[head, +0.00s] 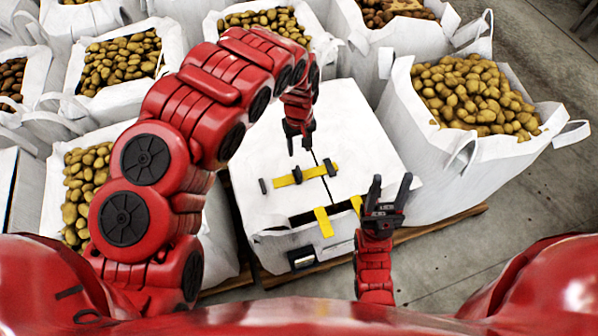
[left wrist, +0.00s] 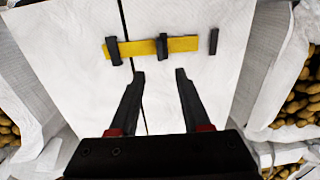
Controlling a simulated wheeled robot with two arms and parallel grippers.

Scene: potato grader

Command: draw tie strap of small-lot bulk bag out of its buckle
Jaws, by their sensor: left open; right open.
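The white small-lot bulk bag (head: 370,130) stands closed in the middle of the head view. A yellow tie strap (head: 312,174) lies flat across its top and also shows in the left wrist view (left wrist: 138,48). Two dark bars cross the strap, one (left wrist: 162,47) near its middle and one (left wrist: 112,50) near an end; I cannot tell which is the buckle. A third dark bar (left wrist: 214,41) stands apart, past the strap's other end. My left gripper (head: 298,150) is open and empty, pointing down close to the strap. My right gripper (head: 389,190) is open and empty at the bag's near right corner.
Two more yellow straps (head: 323,222) (head: 356,204) hang at the bag's near edge. Open white bags full of potatoes crowd the left and back, and one (head: 425,165) stands close on the right. A wooden pallet edge (head: 440,223) shows below; the floor (head: 510,240) at right is clear.

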